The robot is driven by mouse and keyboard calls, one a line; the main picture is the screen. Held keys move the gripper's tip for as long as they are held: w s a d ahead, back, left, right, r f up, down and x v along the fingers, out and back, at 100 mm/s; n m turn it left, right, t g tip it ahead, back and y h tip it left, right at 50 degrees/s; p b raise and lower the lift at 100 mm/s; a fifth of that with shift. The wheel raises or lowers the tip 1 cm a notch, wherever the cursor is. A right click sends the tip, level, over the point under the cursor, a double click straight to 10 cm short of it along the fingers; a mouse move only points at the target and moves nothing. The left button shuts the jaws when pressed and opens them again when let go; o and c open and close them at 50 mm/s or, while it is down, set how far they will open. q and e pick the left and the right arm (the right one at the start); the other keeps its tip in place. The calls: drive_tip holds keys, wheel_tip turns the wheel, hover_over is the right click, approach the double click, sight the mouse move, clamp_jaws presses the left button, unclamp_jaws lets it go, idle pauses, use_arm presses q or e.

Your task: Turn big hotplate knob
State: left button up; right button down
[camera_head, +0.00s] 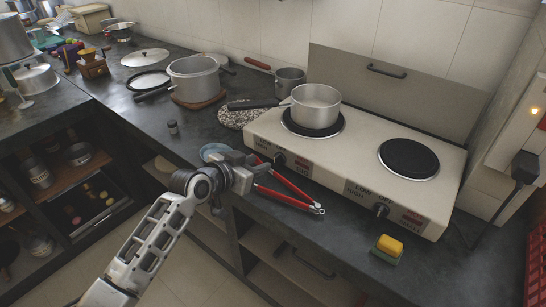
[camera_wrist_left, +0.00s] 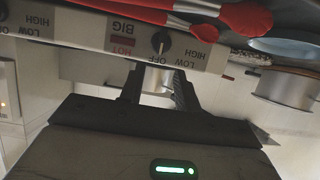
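The cream hotplate (camera_head: 355,160) stands on the dark counter, with a large left plate and a right plate. My right gripper is out of view.
A small silver pot (camera_head: 316,108) stands on the left plate. Red-handled pliers (camera_head: 288,197) lie by the counter edge, just below my gripper. A second knob (camera_head: 381,210) and a yellow-green sponge (camera_head: 387,247) are to the right. A large pot (camera_head: 194,80) stands behind left.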

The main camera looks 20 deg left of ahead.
sight(275, 157)
use_arm(q)
drive_tip(key=x, duration=0.7)
drive_tip(key=shift+w+d+f+b, duration=0.1)
drive_tip(key=shift+w+d+b, duration=0.05)
drive_tip(key=shift+w+b, duration=0.2)
drive_tip(key=shift+s, duration=0.1)
clamp_jaws()
